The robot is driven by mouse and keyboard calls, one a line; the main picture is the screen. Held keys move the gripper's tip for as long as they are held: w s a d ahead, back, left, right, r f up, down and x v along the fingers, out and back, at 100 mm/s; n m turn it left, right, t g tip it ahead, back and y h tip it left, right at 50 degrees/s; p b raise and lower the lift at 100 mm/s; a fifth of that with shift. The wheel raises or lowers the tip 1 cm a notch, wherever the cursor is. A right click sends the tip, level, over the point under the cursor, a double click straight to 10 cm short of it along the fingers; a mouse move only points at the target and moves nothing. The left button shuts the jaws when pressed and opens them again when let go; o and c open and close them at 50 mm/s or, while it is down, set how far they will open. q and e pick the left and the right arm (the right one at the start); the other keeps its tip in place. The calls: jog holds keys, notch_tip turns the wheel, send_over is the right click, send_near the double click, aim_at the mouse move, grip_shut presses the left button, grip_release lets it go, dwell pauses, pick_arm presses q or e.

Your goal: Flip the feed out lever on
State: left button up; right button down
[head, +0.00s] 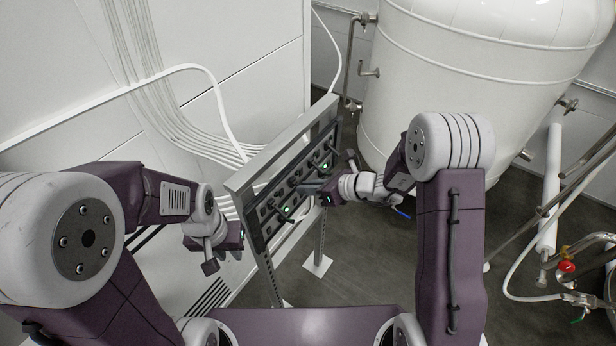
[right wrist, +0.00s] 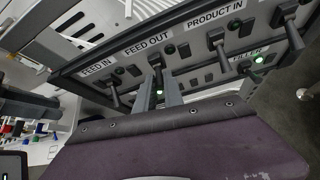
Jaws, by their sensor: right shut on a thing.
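The control panel (head: 290,185) stands in a grey frame in the middle of the head view. In the right wrist view the feed out lever (right wrist: 158,78) is below the "FEED OUT" label (right wrist: 148,49). My right gripper (right wrist: 158,94) has its two fingers on either side of this lever and is shut on it. A green light shows between the fingers. In the head view my right gripper (head: 310,188) is at the panel face. My left gripper (head: 211,260) hangs left of the panel, clear of it, and its jaws are too small to judge.
The feed in lever (right wrist: 116,97) is close on the left of my right gripper, and the product in lever (right wrist: 221,52) is on the right. A large white tank (head: 460,60) stands behind. Pipes and a red valve (head: 566,267) are at the right.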

jog(key=g+h+p, duration=0.1)
jog(key=p, duration=0.2)
jog(key=r+h+p, duration=0.1)
jog(key=p, duration=0.3)
jog(key=r+g+h+p, duration=0.1)
jog(key=p, duration=0.2)
jog(key=shift+w+a+r+g+p, duration=0.1)
jog(key=shift+w+a+g+p, duration=0.15)
jog(key=shift+a+g+p, duration=0.1)
jog(key=shift+f+h+p, duration=0.2)
jog(key=shift+h+p, duration=0.2)
jog(key=shift+p, duration=0.15)
jog(key=c, duration=1.5)
grip_release()
jog(key=shift+o, duration=0.2)
jog(key=v, duration=0.9)
jog(key=shift+w, duration=0.1)
